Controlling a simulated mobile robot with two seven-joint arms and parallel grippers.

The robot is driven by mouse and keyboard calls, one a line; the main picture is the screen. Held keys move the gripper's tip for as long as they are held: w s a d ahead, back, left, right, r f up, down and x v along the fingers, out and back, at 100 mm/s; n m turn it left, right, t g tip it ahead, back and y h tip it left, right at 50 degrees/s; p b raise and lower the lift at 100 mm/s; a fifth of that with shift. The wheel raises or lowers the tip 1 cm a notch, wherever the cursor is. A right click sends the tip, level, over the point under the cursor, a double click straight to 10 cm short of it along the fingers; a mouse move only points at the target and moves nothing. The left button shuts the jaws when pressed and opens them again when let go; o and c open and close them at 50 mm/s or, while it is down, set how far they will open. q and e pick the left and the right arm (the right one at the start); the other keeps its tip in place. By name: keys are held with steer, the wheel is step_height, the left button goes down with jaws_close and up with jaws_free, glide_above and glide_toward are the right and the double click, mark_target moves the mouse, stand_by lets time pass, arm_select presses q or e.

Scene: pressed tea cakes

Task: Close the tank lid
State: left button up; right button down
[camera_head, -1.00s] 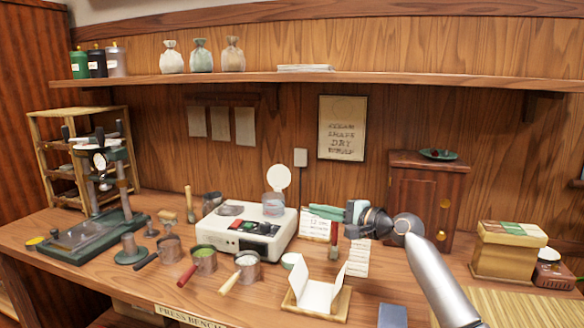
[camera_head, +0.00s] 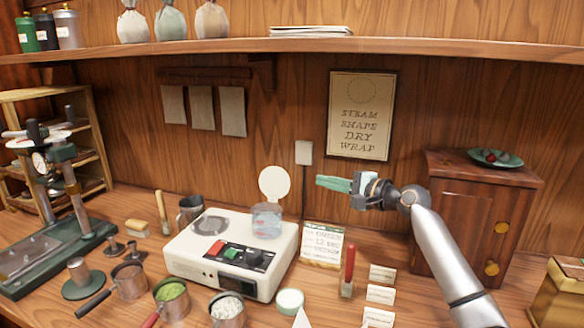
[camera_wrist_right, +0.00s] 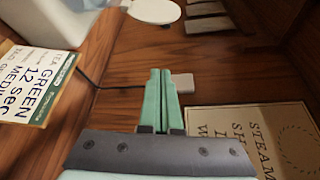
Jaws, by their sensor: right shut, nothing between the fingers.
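The tank (camera_head: 266,221) is a clear bluish container on the back right of the white steamer machine (camera_head: 226,240). Its round white lid (camera_head: 274,183) stands open, upright above the tank's back edge. The lid also shows at the top of the right wrist view (camera_wrist_right: 156,10). My right gripper (camera_head: 319,182) has green fingers pressed together, with nothing between them. It points left and is in the air to the right of the lid, apart from it. In the right wrist view its fingertips (camera_wrist_right: 160,72) point toward the lid side. My left gripper is not in view.
A printed card (camera_head: 321,243) stands right of the machine, below my right gripper. A wooden cabinet (camera_head: 463,225) is behind my right arm. Cups (camera_head: 172,299) and a press (camera_head: 56,207) stand at the left. A shelf (camera_head: 300,45) runs above.

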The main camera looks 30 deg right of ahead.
mark_target(276, 184)
arm_select(q)
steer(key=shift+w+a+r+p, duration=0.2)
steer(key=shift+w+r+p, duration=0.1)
steer(key=shift+p, duration=0.35)
arm_select(e)
steer(key=w+a, duration=0.5)
steer(key=w, duration=0.2)
steer(key=shift+w+a, duration=0.4)
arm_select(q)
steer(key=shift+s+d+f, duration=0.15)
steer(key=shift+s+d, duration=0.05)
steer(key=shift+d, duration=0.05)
arm_select(e)
steer(key=shift+s+a+r+n, duration=0.1)
steer(key=shift+a+r+n, duration=0.1)
steer(key=shift+n, duration=0.2)
